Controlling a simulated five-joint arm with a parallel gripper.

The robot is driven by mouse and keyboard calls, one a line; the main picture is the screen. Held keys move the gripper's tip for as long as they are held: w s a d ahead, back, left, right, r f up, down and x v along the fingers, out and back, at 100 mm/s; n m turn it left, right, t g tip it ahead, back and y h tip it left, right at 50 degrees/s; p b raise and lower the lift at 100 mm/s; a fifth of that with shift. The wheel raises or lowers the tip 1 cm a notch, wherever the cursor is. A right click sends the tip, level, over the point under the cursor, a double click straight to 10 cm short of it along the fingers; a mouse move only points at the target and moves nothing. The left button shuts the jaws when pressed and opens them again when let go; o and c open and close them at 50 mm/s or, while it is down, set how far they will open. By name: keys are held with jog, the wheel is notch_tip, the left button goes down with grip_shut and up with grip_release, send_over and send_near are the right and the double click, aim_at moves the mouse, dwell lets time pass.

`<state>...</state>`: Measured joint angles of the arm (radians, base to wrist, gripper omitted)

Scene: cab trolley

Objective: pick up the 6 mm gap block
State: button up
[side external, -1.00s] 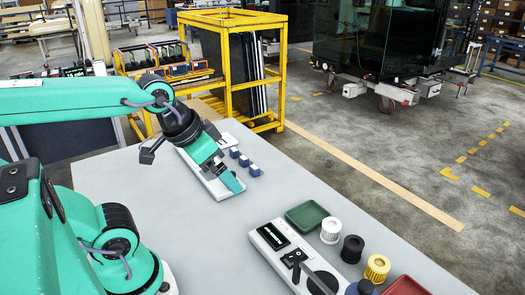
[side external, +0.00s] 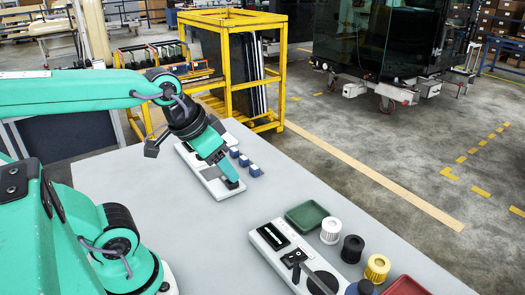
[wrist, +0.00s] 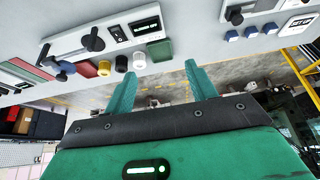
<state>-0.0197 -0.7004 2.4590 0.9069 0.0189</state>
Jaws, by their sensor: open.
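Three small blue blocks with pale tops stand in a row beside a long white device (side external: 208,180); their markings are too small to read, so I cannot tell which is the 6 mm one. In the side view they are the far block (side external: 234,152), the middle block (side external: 244,160) and the near block (side external: 254,171). The row also shows at the upper right in the wrist view (wrist: 251,32). My gripper (side external: 232,184) is over the white device's near end, left of and apart from the near block. In the wrist view its green fingers (wrist: 160,82) are spread and empty.
A second white device with a display (side external: 284,250) stands nearer, beside a green tray (side external: 307,216), a white cap (side external: 331,231), a black cap (side external: 352,249) and a yellow cap (side external: 377,268). A red tray (side external: 408,286) is nearest. The tabletop right of the blocks is clear.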

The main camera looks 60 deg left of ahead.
jog(key=w+a+r+g, duration=0.2)
jog(key=w+a, duration=0.4)
jog(key=w, duration=0.4)
jog(key=g, duration=0.3)
send_over(244, 158)
notch_tip(244, 158, down, 19)
jog(key=shift+d+r, duration=0.15)
jog(key=shift+a+f, duration=0.2)
jog(key=shift+a, duration=0.05)
jog(key=shift+w+f, duration=0.1)
jog(key=shift+f, duration=3.85)
